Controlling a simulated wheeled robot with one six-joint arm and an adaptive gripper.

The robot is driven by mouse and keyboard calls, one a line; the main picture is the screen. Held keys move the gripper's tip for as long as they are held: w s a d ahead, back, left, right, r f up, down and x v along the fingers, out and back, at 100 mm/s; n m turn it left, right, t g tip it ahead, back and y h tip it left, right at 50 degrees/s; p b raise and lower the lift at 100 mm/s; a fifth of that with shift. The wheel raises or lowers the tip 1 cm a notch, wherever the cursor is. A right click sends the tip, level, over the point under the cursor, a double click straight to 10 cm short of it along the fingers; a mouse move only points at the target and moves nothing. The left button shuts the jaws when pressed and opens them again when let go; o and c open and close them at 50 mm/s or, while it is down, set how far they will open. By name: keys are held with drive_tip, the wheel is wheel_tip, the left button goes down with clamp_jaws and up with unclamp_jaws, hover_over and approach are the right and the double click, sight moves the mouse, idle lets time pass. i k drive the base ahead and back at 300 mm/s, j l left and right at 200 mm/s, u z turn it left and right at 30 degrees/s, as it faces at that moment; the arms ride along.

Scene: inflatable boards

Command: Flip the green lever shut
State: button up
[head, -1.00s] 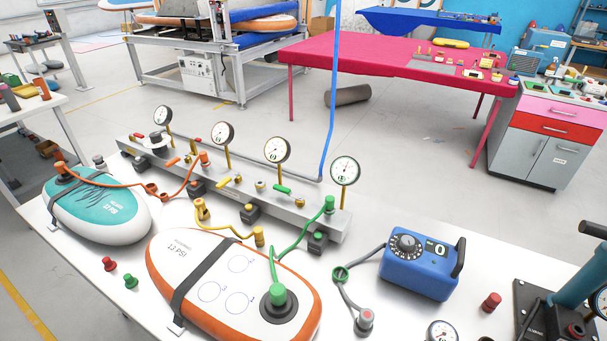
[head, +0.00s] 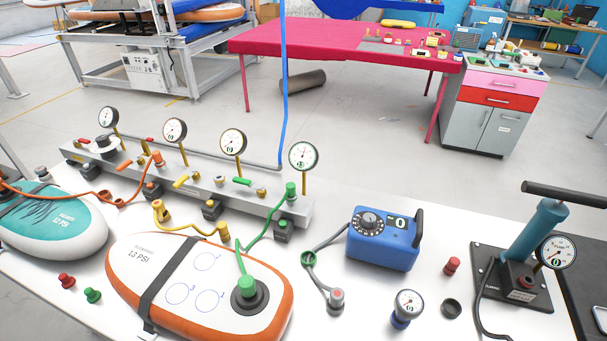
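The green lever (head: 242,181) is a small handle on top of the grey manifold bar (head: 205,193), near its right end. It lies between the two rightmost gauges, tilted slightly down to the right. Its valve state cannot be read with certainty at this size. A green hose (head: 266,227) runs from the green fitting (head: 291,191) at the bar's right end to a green plug (head: 246,287) on the orange-rimmed board (head: 128,273). My gripper is not in view.
A blue box with a dial (head: 384,240) stands right of the bar. A teal board (head: 50,222) lies left. A blue hose (head: 284,90) rises behind the bar.

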sight(248, 183)
drive_tip(key=j+z, duration=0.15)
drive_tip(key=j, duration=0.75)
drive_tip(key=j+z, duration=0.1)
drive_tip(key=j, duration=0.75)
drive_tip(key=j+z, duration=0.15)
drive_tip(key=j, duration=0.75)
drive_tip(key=k+j+z, duration=0.15)
drive_tip(key=j, duration=0.7)
drive_tip(key=j+u, duration=0.15)
drive_tip(key=j, duration=0.2)
drive_tip(key=j+z, duration=0.15)
drive_tip(key=j, duration=0.45)
drive_tip(key=l, duration=0.95)
